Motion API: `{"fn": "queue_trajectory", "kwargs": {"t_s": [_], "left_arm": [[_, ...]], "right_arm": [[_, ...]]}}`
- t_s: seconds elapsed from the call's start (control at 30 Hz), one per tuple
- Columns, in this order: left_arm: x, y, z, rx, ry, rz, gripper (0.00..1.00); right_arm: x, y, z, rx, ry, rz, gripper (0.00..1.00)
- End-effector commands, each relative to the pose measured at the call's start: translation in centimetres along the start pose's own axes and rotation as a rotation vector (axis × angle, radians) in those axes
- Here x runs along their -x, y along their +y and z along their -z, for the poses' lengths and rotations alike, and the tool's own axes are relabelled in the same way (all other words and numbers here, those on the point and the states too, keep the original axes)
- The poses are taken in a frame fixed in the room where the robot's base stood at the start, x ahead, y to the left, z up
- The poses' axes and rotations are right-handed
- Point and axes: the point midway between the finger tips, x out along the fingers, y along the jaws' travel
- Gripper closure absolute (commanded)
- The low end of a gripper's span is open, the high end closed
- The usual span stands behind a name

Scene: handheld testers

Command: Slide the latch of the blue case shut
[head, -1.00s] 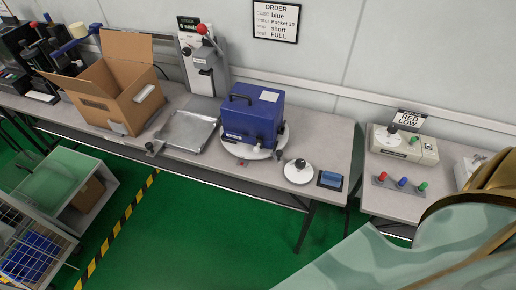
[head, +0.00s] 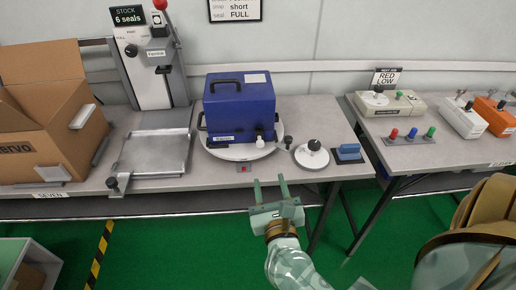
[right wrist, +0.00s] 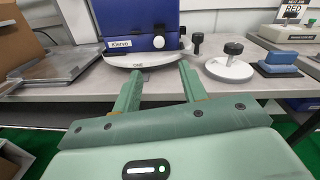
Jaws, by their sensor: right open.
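The blue case (head: 238,104) stands upright on a round white turntable (head: 222,153) on the bench, with a black handle on top. Low on its front right are a white knob (head: 260,142) and a small black part, which may belong to the latch; I cannot tell the latch's position. The case's lower front also shows in the right wrist view (right wrist: 140,18), with the white knob (right wrist: 158,42). My right gripper (head: 270,183) is open and empty, in front of the bench edge, below and apart from the case. My left gripper is not in view.
A white disc with a black knob (head: 311,155) and a blue-topped pad (head: 348,151) sit right of the turntable. A metal tray (head: 155,152) and an open cardboard box (head: 45,120) are left. A second bench (head: 440,155) holds testers.

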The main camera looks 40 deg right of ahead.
Motion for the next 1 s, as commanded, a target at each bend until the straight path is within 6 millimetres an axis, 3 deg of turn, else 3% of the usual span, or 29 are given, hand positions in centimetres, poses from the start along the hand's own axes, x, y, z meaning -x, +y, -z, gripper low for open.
{"fn": "queue_trajectory", "kwargs": {"t_s": [0.3, 0.5, 0.7, 1.0], "left_arm": [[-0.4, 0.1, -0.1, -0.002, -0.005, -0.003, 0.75], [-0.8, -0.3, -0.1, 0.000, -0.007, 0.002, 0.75], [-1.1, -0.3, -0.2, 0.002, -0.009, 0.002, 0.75], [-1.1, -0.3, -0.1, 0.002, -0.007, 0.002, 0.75]], "right_arm": [[-8.0, 0.1, -0.1, 0.006, -0.005, -0.001, 0.58], [-12.1, 0.1, 0.0, 0.007, -0.004, -0.002, 0.58], [-14.2, 0.1, 0.0, 0.008, -0.001, -0.002, 0.58], [-14.5, 0.1, -0.1, 0.008, -0.002, -0.002, 0.58]]}}
